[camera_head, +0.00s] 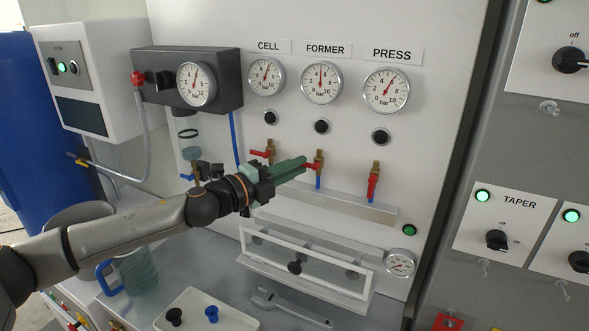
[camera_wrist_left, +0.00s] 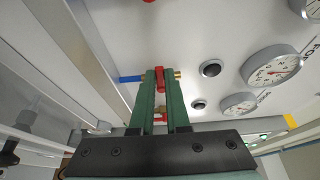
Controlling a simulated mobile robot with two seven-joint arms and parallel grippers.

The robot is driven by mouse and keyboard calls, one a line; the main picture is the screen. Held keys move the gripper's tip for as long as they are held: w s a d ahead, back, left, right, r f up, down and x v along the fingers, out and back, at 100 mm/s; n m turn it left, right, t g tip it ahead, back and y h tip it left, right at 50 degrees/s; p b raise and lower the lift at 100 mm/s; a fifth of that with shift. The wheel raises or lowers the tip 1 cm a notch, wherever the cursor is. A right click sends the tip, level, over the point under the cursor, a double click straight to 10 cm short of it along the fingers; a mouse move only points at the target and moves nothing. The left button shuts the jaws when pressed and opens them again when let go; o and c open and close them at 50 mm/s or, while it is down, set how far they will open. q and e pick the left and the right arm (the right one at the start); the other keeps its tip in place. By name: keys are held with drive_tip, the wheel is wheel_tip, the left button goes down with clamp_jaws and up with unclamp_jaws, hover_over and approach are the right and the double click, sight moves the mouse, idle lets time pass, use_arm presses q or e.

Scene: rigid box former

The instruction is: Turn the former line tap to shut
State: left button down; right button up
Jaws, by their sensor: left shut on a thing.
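The former line tap (camera_head: 319,158) is a brass valve with a red handle on the panel below the FORMER gauge (camera_head: 321,82). My left gripper (camera_head: 303,165) reaches it from the left, its green fingers shut on the red handle. In the left wrist view the red handle (camera_wrist_left: 159,78) sits between the two fingertips and lies across the line of the blue hose (camera_wrist_left: 130,78). The fingers hide part of the handle in the head view. The FORMER gauge needle points nearly straight up. My right gripper is not in view.
The cell tap (camera_head: 269,150) stands left with its handle pointing left, close above my fingers. The press tap (camera_head: 373,182) stands right with its handle down along the pipe. A ledge (camera_head: 340,205) and a clear-fronted box (camera_head: 300,262) are below. A white tray (camera_head: 230,318) holds small knobs.

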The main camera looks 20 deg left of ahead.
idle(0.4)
use_arm(q)
drive_tip(key=c, duration=0.9)
unclamp_jaws()
drive_tip(key=shift+d, duration=0.1)
drive_tip(key=b+v, duration=0.3)
drive_tip(key=v, duration=0.9)
drive_tip(key=shift+s+a, duration=0.2)
drive_tip(key=shift+s, duration=0.05)
